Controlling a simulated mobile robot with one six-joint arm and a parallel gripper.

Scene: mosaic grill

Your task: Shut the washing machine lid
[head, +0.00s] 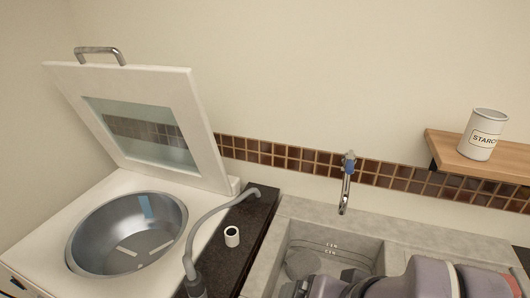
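The washing machine (50,220) stands at the left of the head view, with its round steel drum (130,237) exposed at the top. Its white lid (185,95) stands up and leans back towards the wall, hinged at the back edge. The lid has a glass window (143,133) and a metal handle (100,52) on its top edge. My arm shows at the bottom right, over the sink area, apart from the lid. My gripper cannot be made out in this view.
A dark counter strip (255,222) beside the machine holds a small white cylinder (232,237) and a grey hose (212,213). A stone sink (283,235) with a tap (346,185) lies to the right. A wooden shelf (447,144) carries a starch can (487,135).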

